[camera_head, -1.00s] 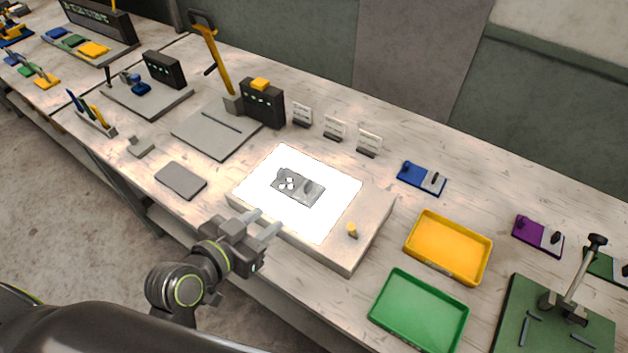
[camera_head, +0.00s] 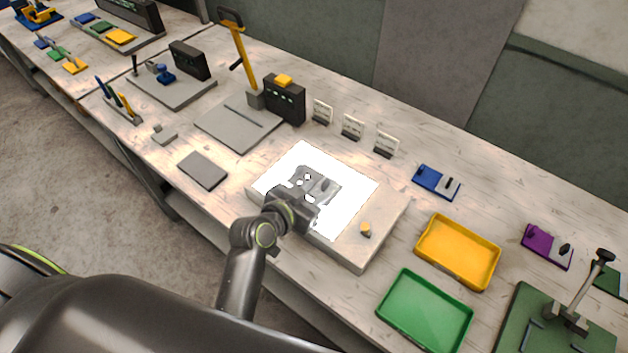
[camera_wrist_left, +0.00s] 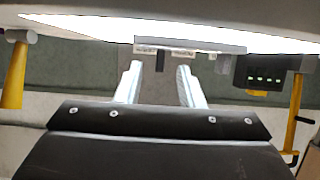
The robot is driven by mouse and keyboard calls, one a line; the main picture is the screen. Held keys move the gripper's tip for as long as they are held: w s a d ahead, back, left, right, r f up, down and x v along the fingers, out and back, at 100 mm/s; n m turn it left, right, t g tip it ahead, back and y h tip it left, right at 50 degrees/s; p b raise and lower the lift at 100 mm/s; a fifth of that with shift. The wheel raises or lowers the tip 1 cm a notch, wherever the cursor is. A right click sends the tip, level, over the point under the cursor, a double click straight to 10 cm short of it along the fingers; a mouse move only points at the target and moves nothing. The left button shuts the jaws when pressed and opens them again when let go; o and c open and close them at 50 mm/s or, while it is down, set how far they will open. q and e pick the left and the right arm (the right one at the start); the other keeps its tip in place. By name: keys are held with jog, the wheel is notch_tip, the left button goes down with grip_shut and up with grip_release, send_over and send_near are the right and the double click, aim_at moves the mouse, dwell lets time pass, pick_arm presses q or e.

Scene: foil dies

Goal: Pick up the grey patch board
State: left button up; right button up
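The grey patch board (camera_head: 331,189) lies on the white lit top of the light box (camera_head: 340,248), with a dark knob on it. My left gripper (camera_head: 309,197) is low over the lit top at the near left side of the board and covers part of it. In the left wrist view, its two fingers (camera_wrist_left: 159,84) stand apart with nothing clamped between them. The board's edge (camera_wrist_left: 195,45) shows just beyond the fingertips, its dark knob in line with the gap. Contact cannot be told. My right gripper is out of view.
A yellow tray (camera_head: 484,282) and a green tray (camera_head: 392,326) lie to the right. A blue board (camera_head: 436,181) and small white cards (camera_head: 352,127) are behind. A grey plate (camera_head: 203,170) lies left.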

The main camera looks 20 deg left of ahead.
aim_at(323, 185)
pick_arm(q)
jog(key=x, duration=0.1)
jog(key=p+x, duration=0.1)
jog(key=x, duration=0.2)
jog(key=shift+w+r+p, duration=0.1)
jog(key=shift+r+p, duration=0.2)
jog(key=shift+r, duration=0.05)
jog(key=shift+w+d+f, duration=0.15)
jog(key=shift+w+f, duration=0.05)
jog(key=shift+w, duration=0.1)
jog(key=shift+c, duration=0.4)
grip_shut()
